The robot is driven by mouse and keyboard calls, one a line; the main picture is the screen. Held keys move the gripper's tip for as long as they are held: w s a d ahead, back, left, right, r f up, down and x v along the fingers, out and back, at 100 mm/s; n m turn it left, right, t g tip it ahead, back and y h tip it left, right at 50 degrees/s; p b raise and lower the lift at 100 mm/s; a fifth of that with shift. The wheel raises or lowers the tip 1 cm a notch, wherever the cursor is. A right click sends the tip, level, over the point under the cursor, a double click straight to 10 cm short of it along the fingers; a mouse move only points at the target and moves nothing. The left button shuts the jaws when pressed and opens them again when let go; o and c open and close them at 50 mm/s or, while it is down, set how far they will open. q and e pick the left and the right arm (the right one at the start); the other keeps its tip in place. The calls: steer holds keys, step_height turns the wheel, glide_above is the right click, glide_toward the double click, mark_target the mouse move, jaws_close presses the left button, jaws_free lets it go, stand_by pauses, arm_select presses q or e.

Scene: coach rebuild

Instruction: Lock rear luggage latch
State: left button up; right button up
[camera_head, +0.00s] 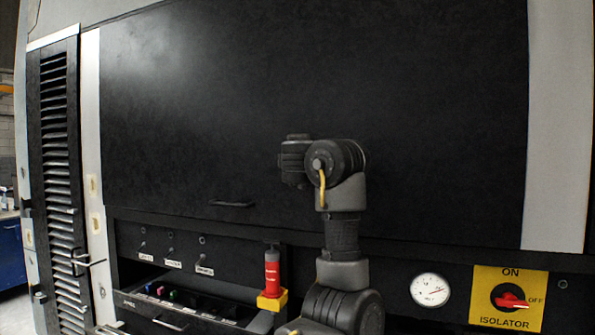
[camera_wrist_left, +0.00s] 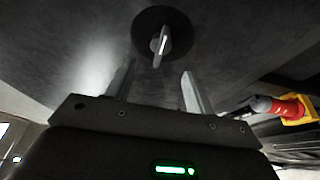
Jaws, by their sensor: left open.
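The latch (camera_wrist_left: 165,32) shows in the left wrist view as a round black disc on the dark panel, with a pale flat tab (camera_wrist_left: 161,46) standing out of it, slightly tilted. My left gripper (camera_wrist_left: 158,72) is open, its two pale fingers apart and pointing at the panel. The tab lies just beyond the fingertips, between their lines, and nothing is between the fingers. In the head view my arm rises in front of the large black luggage panel (camera_head: 320,70); its wrist hides the fingers, and I cannot make out the latch there. My right gripper is not in view.
Below the panel are a red cylinder in a yellow holder (camera_head: 272,270), toggle switches (camera_head: 170,250), a white gauge (camera_head: 430,290) and a yellow isolator plate with a red knob (camera_head: 508,298). A black handle (camera_head: 231,204) is low on the panel. A louvred strip (camera_head: 60,150) stands left.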

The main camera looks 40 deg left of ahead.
arm_select(q)
steer(key=shift+b+v, duration=0.4)
steer(key=shift+v, duration=1.1)
